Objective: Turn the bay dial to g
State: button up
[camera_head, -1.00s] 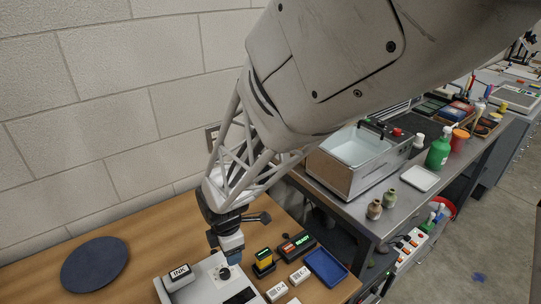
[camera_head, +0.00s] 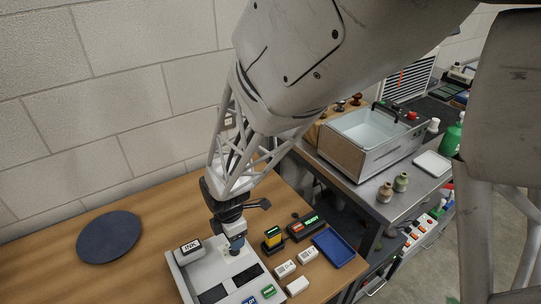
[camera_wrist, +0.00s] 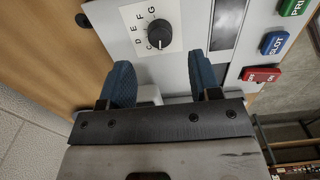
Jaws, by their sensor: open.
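The bay dial (camera_wrist: 160,33) is a round black knob on a white plate with letters; C, D, E, F and G can be read in the wrist view. A small light mark shows on the knob, but I cannot tell for sure which letter it points to. My gripper (camera_wrist: 161,80) is open, its two blue fingers apart and empty. The dial appears past the fingertips, between their lines, not touched. In the head view my gripper (camera_head: 234,242) is low over the light grey machine (camera_head: 187,278) that bears the dial; it largely hides the dial there.
The machine has green, blue and red buttons, including a red one (camera_wrist: 261,74). A dark round mat (camera_head: 109,237) lies left.

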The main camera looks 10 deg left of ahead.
jog(key=shift+f, duration=2.9)
jog(key=c, duration=0.9)
